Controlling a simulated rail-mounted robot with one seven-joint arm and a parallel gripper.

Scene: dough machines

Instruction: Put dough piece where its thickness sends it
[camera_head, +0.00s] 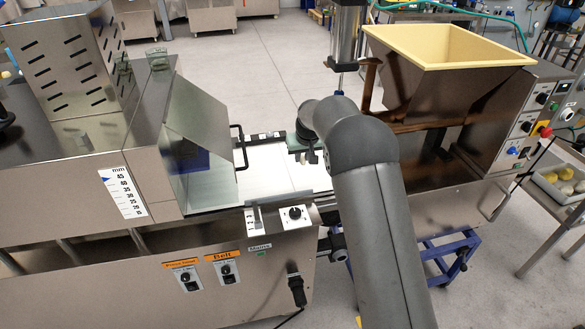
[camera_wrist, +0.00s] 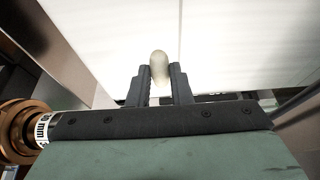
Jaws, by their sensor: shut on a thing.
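A pale, rounded dough piece (camera_wrist: 159,62) sits between the two dark fingers of my gripper (camera_wrist: 160,76), which is shut on it, in the wrist view. A white belt (camera_wrist: 110,35) lies beyond the fingers. In the head view my gripper (camera_head: 308,154) is over the right part of the white belt (camera_head: 270,168), partly hidden by my arm. I cannot tell whether the dough touches the belt. A millimetre scale (camera_head: 122,192) is on the front of the left machine (camera_head: 60,200).
A hopper machine (camera_head: 440,85) with a cream rim stands right of my arm. A crate (camera_head: 545,188) with several dough pieces is at the far right. A dial box (camera_head: 293,214) sits at the belt's front edge.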

